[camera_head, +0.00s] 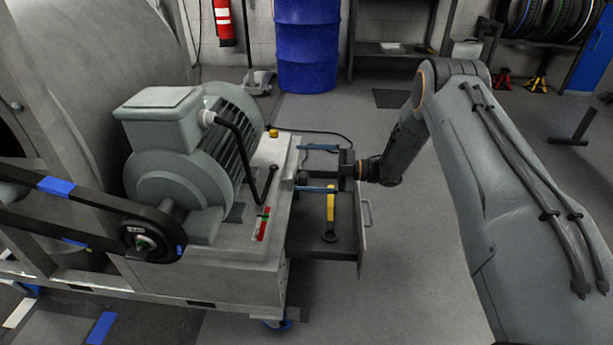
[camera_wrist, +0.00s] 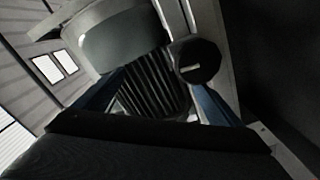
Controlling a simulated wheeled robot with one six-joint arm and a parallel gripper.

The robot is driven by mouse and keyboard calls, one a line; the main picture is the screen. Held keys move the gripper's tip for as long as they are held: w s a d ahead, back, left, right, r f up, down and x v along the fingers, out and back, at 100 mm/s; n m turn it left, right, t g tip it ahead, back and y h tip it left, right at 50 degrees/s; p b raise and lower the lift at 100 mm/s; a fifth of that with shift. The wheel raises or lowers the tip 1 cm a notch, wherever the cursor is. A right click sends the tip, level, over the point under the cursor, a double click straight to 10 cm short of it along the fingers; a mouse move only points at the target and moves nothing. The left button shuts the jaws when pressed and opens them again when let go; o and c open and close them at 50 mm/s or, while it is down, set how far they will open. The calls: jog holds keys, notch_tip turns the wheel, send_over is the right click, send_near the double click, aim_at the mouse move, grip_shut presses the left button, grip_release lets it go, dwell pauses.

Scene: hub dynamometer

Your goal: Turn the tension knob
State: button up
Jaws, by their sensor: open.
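The tension knob is a dark round knob with a white mark (camera_wrist: 197,62) in the wrist view. In the head view a small dark knob (camera_head: 300,178) shows on the right face of the machine's base, close to the fingertips. My gripper (camera_head: 299,168) is open, its two blue fingers spread and pointing left at that face. In the wrist view my gripper (camera_wrist: 158,80) has nothing between its fingers; the knob shows by the tip of the right finger, off-centre. I cannot tell whether they touch.
An open drawer (camera_head: 345,240) with a yellow-handled tool (camera_head: 330,205) is below my gripper. The grey motor (camera_head: 185,150) and a black bent lever (camera_head: 245,160) stand on the base. A red and green scale (camera_head: 263,222) is on its top.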

aim_at(307, 174)
jog(key=r, duration=0.3)
jog(key=shift+w+d+r+p, duration=0.2)
jog(key=shift+w+r+p, duration=0.1)
jog(key=shift+w+r, duration=0.1)
jog(key=shift+c, duration=0.8)
jog(key=shift+s+a+r, duration=0.1)
jog(key=shift+r, duration=0.25)
